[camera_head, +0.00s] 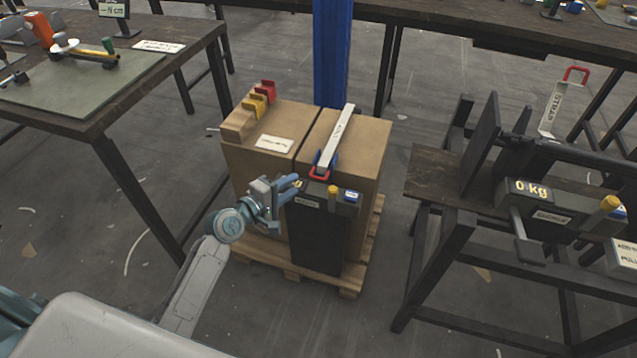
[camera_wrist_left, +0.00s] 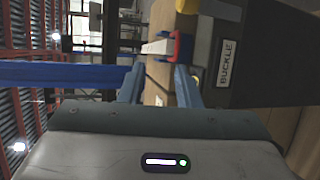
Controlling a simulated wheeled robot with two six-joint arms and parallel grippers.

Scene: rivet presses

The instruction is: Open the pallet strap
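The white pallet strap (camera_head: 339,131) lies over the top of the cardboard boxes (camera_head: 370,138), with a red end (camera_head: 319,175) and blue pieces beside it at the front edge. The dark buckle unit (camera_head: 318,232) stands at the boxes' front. In the left wrist view its "BUCKLE" label (camera_wrist_left: 227,63) shows to the right, and the strap (camera_wrist_left: 157,47) with its red end (camera_wrist_left: 178,45) lies beyond the fingers. My left gripper (camera_head: 294,184) is just left of the red end, near the buckle's top. Its two fingers (camera_wrist_left: 158,82) are apart with nothing visibly held. My right gripper is out of view.
The boxes stand on a wooden pallet (camera_head: 349,284). A blue post (camera_head: 331,50) rises behind. A bench (camera_head: 150,62) is at the left, and a dark frame with a "0 kg" display (camera_head: 530,189) stands at the right. Yellow and red clips (camera_head: 262,95) sit on the left box.

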